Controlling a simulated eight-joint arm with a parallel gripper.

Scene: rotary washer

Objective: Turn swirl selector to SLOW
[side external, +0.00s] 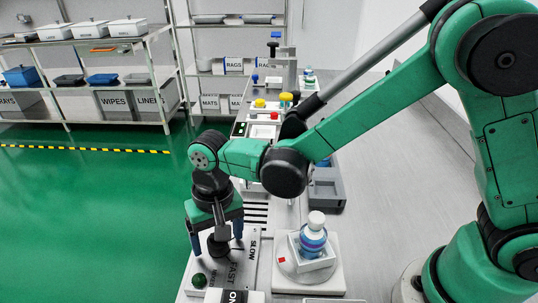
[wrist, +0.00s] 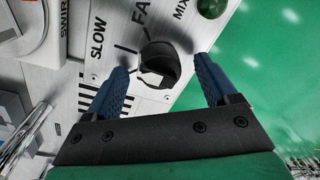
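The swirl selector is a black knob (wrist: 160,66) on a pale panel (wrist: 95,80) marked SLOW, FAST and MIX in the wrist view. It also shows as a dark knob (side external: 217,246) under my gripper in the side view. I cannot tell which mark its pointer faces. My gripper (wrist: 160,75) is open, with one blue finger on each side of the knob. A gap shows between the knob and each finger in the wrist view. In the side view my gripper (side external: 217,236) points down over the panel, its fingers spread.
A green button (wrist: 211,7) sits beside MIX. It also shows in the side view (side external: 199,280). A white station (side external: 325,275) with a blue-banded bottle (side external: 314,238) stands right of the panel. A grey tray (side external: 326,188) and several coloured-top items stand farther back.

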